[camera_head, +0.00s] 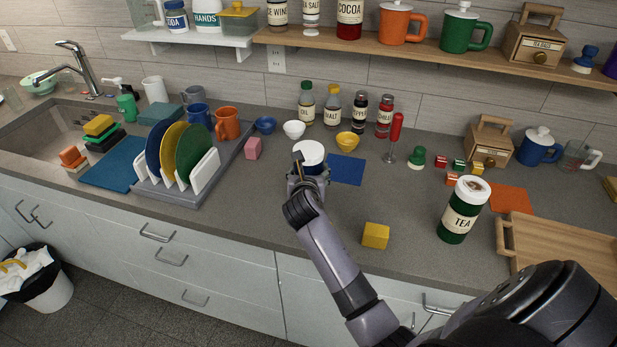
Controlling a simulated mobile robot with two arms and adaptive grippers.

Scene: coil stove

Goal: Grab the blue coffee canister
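A canister with a white lid (309,152) stands on the counter left of the middle, beside a flat blue mat (347,169). Its body is mostly hidden behind my gripper, so its colour and label cannot be made out. My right gripper (304,168) is right at this canister, on its near side, with a finger showing in front of the lid. Whether the fingers are closed on it cannot be told. My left gripper is not in view.
A green tea canister (461,211) stands at the right by a wooden tray (565,251). A dish rack (205,172) with plates is at the left. Small bowls and bottles stand behind.

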